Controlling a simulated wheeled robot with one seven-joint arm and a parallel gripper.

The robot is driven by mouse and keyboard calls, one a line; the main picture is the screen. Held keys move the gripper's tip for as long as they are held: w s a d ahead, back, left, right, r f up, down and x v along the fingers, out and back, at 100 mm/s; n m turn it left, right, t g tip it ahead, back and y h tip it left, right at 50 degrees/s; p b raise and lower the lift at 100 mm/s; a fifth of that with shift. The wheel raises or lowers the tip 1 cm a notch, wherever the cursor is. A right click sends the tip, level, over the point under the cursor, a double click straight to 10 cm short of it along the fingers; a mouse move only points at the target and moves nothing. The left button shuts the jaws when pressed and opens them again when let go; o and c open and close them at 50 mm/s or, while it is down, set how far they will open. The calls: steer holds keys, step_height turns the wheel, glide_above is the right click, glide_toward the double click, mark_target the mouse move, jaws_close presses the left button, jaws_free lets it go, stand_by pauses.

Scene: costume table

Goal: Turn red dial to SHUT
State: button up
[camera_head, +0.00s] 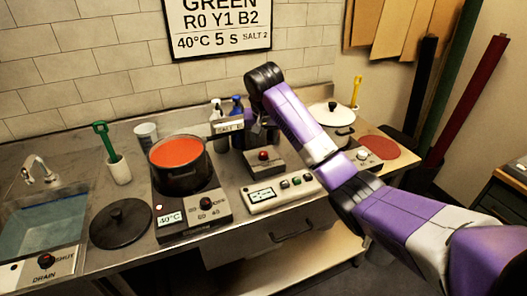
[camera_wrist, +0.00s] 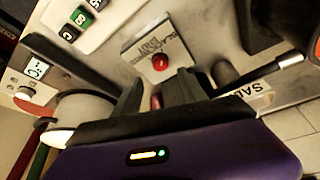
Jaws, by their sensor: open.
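A dark dial with a red mark (camera_head: 46,261) is on the sink's front panel at the far left of the head view. "SHUT" is printed to its right and "DRAIN" below it. Its exact pointer direction is too small to tell. My gripper (camera_head: 260,134) is at the back middle of the counter, far to the right of this dial. In the wrist view my gripper (camera_wrist: 168,92) is open, with nothing between its fingers. The dial is not in the wrist view. A red button (camera_wrist: 160,62) on a grey box is beyond the fingers there.
The sink (camera_head: 45,222) holds water below a tap (camera_head: 40,172). A black lid (camera_head: 121,223) and a pot of red liquid (camera_head: 177,160) stand between the sink and my gripper. Bottles (camera_head: 219,117) are close to my gripper. A white-lidded pot (camera_head: 332,115) is to the right.

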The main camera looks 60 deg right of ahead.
mark_target(264, 153)
steer(key=p+x, duration=0.1)
steer(key=x, duration=0.6)
steer(key=shift+w+d+f, duration=0.1)
steer(key=shift+f, duration=0.2)
jaws_close()
steer(key=shift+r+n+p, duration=0.1)
steer(key=shift+n+p, duration=0.2)
steer(key=n+t+y+p, duration=0.1)
steer(key=n, duration=0.1)
steer(key=shift+d+n+p, duration=0.1)
steer(key=shift+n+p, duration=0.3)
steer(key=n+y, duration=0.1)
steer(key=n, duration=0.1)
steer(key=n+t, duration=0.1)
steer(key=n, duration=0.2)
steer(key=shift+d+y+p, duration=0.2)
steer(key=shift+y+p, duration=0.2)
steer(key=shift+n, duration=0.3)
